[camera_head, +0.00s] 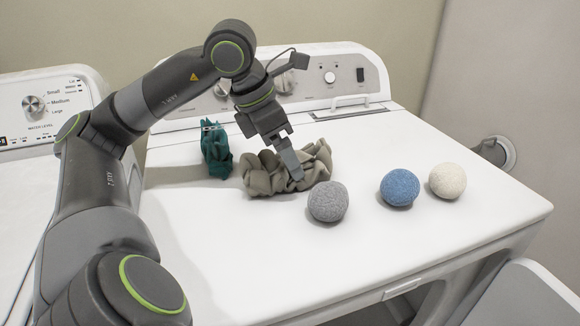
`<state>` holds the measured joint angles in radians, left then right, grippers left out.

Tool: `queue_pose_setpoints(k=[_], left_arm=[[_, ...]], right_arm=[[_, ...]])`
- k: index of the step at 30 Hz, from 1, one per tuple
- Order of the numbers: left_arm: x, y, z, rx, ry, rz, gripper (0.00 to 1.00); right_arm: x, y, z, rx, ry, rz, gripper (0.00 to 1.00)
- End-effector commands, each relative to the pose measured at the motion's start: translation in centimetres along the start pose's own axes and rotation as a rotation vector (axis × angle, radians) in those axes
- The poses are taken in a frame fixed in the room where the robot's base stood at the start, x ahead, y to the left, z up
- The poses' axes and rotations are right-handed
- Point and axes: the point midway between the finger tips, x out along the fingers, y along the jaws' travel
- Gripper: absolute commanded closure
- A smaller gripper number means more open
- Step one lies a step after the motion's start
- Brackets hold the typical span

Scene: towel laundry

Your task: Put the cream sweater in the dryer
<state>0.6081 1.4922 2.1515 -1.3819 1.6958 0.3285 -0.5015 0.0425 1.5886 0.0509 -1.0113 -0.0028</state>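A crumpled grey-beige cloth (258,182), the nearest match to the cream sweater, lies on top of the white dryer (430,235). My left gripper (287,172) points down into the cloth from above. One finger shows against the fabric and the other is mostly hidden, so I cannot tell whether it grips. The dryer's front opening (440,300) is only partly seen below the top's front edge, with a white panel that looks like its open door (525,298) at the lower right. My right gripper is not in view.
A dark teal cloth (215,150) lies just left of the beige one. A grey ball (328,201) sits close to its right, with a blue ball (399,187) and a cream ball (447,181) further right. A washer (45,110) stands at left. The top's front is clear.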

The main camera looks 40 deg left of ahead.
Motion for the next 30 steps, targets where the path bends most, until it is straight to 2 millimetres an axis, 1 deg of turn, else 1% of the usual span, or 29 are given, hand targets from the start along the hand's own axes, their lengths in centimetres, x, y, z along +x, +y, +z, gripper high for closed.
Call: queue_pose_setpoints(k=[3, 7, 11, 17, 20, 30], left_arm=[[1.5, -0.1, 0.1, 0.002, 0.001, -0.005, 0.11], [2.7, -0.1, 0.1, 0.001, 0.0, -0.003, 0.11], [3.1, 0.0, 0.1, 0.001, 0.001, -0.001, 0.11], [3.1, 0.0, 0.1, 0.0, 0.001, 0.0, 0.11], [3.1, 0.0, 0.1, 0.0, 0.001, 0.0, 0.23], [3.1, 0.0, 0.1, 0.0, 0.001, 0.0, 0.68]], right_arm=[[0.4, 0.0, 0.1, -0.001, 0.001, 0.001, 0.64], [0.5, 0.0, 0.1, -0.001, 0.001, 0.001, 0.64], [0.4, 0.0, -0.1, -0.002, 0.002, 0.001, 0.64], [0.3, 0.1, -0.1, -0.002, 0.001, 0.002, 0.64], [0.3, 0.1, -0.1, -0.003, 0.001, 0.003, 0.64], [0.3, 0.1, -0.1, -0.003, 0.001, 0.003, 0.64]])
